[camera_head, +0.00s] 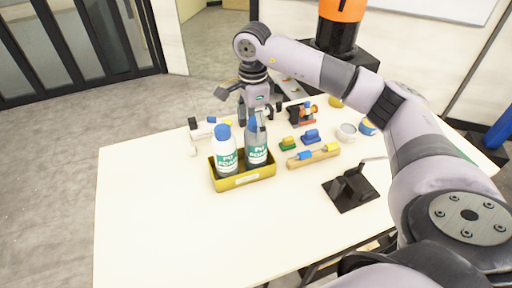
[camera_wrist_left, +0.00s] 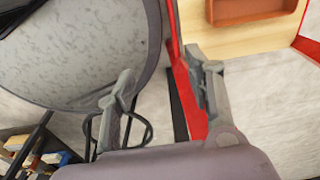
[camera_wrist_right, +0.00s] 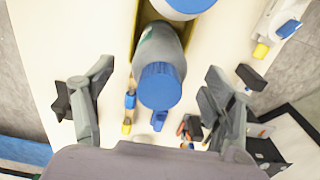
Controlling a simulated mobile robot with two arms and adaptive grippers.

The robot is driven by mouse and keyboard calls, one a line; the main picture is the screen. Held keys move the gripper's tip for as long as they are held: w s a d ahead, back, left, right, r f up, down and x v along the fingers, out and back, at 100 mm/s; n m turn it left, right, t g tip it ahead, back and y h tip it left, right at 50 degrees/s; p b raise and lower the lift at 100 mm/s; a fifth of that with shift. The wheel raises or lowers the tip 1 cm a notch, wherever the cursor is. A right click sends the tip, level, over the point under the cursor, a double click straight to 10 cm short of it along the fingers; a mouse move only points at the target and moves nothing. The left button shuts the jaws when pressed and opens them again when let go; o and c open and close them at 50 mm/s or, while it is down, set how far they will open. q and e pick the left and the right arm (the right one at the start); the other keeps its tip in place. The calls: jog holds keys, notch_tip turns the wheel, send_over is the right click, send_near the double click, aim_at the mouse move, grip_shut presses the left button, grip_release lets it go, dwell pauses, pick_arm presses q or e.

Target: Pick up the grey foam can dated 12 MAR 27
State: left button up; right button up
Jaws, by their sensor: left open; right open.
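The grey foam can (camera_head: 256,153) with a blue cap stands upright in a yellow tray (camera_head: 244,180), right of a white foam can (camera_head: 226,157) with a blue cap. Their dates are too small to read. My right gripper (camera_head: 259,117) is open and points down at the grey can's top. In the right wrist view, the grey can (camera_wrist_right: 158,50) lies between the open fingers (camera_wrist_right: 153,92), with a gap on both sides. The white can's blue cap (camera_wrist_right: 190,5) is at the top edge. My left gripper (camera_wrist_left: 163,85) is open and empty, seen only in its wrist view.
On the table (camera_head: 160,220) behind and right of the tray are a wooden block holder (camera_head: 313,156), blue (camera_head: 311,137) and green (camera_head: 288,144) pieces, a white cup (camera_head: 347,131) and a black stand (camera_head: 351,188). The table's front left is clear.

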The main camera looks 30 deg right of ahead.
aim_at(256, 149)
jog(key=f, duration=0.1)
jog(key=f+p, duration=0.1)
jog(key=f, duration=0.1)
jog(key=f+p, duration=0.1)
jog(key=f, duration=0.1)
jog(key=shift+d+f, duration=0.15)
jog(key=shift+d, duration=0.2)
jog(key=shift+c, duration=0.3)
grip_shut()
dwell(0.4)
